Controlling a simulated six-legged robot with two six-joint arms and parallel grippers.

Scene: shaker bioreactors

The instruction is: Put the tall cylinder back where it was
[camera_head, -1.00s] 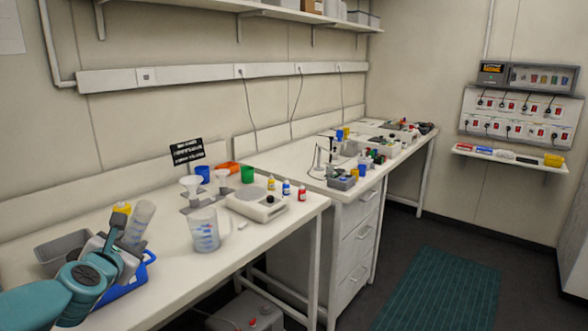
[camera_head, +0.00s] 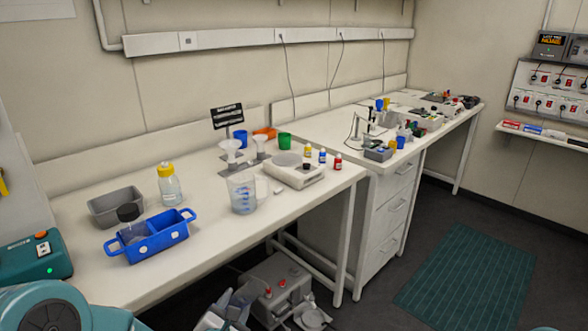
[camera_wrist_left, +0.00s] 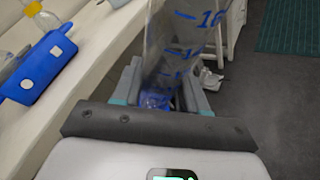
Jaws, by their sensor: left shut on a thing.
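In the left wrist view, my left gripper (camera_wrist_left: 160,95) is shut on a clear tall cylinder (camera_wrist_left: 185,45) with blue graduation marks. The cylinder's upper part runs out of the picture. The carrier also shows in the wrist view (camera_wrist_left: 38,72), left of the gripper. My right gripper is not in view.
A grey tray (camera_head: 108,209) and a yellow-capped bottle (camera_head: 170,188) stand behind the carrier. A beaker (camera_head: 242,196), funnels and a white scale (camera_head: 295,175) stand further right. Bare bench lies along the front edge. A grey box (camera_head: 275,285) stands below the bench.

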